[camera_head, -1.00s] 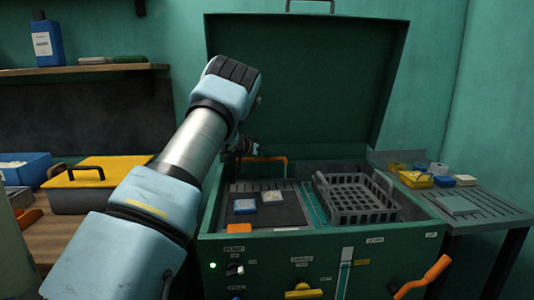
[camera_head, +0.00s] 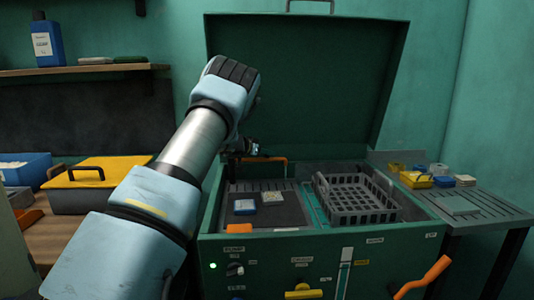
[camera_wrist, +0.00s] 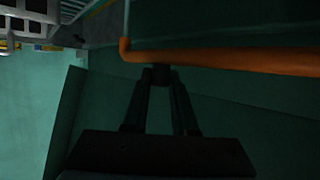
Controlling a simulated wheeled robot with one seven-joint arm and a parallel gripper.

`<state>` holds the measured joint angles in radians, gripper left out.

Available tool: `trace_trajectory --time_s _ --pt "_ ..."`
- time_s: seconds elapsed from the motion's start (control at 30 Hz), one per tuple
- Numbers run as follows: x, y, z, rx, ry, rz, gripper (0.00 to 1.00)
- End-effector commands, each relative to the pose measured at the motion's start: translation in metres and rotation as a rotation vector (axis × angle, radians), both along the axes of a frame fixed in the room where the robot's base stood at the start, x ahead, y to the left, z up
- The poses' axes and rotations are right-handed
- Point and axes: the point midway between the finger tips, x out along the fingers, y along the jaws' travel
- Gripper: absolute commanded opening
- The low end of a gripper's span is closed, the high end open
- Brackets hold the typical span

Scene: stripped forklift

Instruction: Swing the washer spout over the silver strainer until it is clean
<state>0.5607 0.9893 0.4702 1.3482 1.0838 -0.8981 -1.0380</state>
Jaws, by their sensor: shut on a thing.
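The orange washer spout (camera_head: 268,160) crosses the back of the left bay of the green washer and bends down at its right end. In the wrist view the spout (camera_wrist: 225,60) is a long orange bar with a bend at its left. My gripper (camera_wrist: 160,74) is shut on the spout near that bend. In the head view my gripper (camera_head: 248,150) is small and dark at the spout's back left. I cannot make out the silver strainer for sure. A blue piece (camera_head: 244,207) and a pale piece (camera_head: 272,198) lie on the dark tray below.
The washer's lid (camera_head: 300,85) stands open behind. A grey basket (camera_head: 395,212) fills the right bay. A side shelf (camera_head: 480,205) holds small yellow, blue and white items. A yellow-lidded box (camera_head: 95,172) stands left, beyond my arm.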

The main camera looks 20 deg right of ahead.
Motion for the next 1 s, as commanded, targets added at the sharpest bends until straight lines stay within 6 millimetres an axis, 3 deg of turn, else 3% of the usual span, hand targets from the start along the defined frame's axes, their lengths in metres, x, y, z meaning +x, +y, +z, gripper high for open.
trace_trajectory --time_s 0.27,0.7,1.0 --pt "-0.015 0.006 0.003 0.0 0.002 -0.111 0.0" --pt "-0.059 0.03 0.002 -0.001 0.0 -0.482 0.0" --pt "-0.077 0.043 0.0 0.001 -0.001 -0.682 0.0"
